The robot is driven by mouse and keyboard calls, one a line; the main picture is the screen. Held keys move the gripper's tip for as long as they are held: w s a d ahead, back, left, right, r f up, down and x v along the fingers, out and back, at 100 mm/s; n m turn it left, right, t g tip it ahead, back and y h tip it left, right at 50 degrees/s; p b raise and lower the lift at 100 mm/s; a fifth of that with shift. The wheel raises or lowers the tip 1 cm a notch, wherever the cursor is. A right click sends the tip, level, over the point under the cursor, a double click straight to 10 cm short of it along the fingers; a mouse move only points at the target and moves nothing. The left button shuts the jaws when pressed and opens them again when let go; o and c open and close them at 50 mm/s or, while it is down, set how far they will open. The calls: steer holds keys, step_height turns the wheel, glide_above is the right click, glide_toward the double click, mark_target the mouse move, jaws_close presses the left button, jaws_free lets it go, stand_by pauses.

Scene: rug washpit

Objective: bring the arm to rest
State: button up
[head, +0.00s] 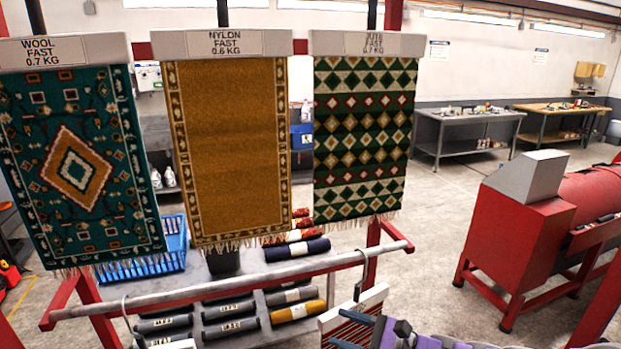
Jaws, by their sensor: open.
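Parts in purple and grey show at the bottom edge, right of centre, cut off by the frame; I cannot tell whether they belong to my arm. Three rugs hang from labelled white bars: a teal wool rug (75,170) at left, a gold nylon rug (230,150) in the middle, and a green patterned jute rug (364,140) at right. They hang straight and apart from each other.
A metal rail (230,287) on a red frame crosses below the rugs. Behind it are rolled rugs (297,250) and a blue crate (150,262). A red machine (520,240) stands at right. Workbenches (465,118) line the back wall. Floor between rugs and machine is clear.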

steer(key=s+a+n+g+h, duration=0.2)
steer(key=s+a+n+g, duration=0.15)
steer(key=s, duration=0.25)
steer(key=s+a+r+n+g+h, duration=0.1)
steer(key=s+a+n+g, duration=0.15)
steer(key=s+n, duration=0.3)
steer(key=s+a+n+g+h, duration=0.2)
steer(key=s+a+n+g, duration=0.15)
steer(key=s, duration=0.35)
steer(key=s+d+n+h, duration=0.5)
steer(key=s+d+h, duration=0.5)
steer(key=s+d, duration=0.3)
steer(key=shift+s+d+h, duration=0.15)
steer(key=shift+d+h, duration=0.15)
steer(key=shift+d, duration=0.8)
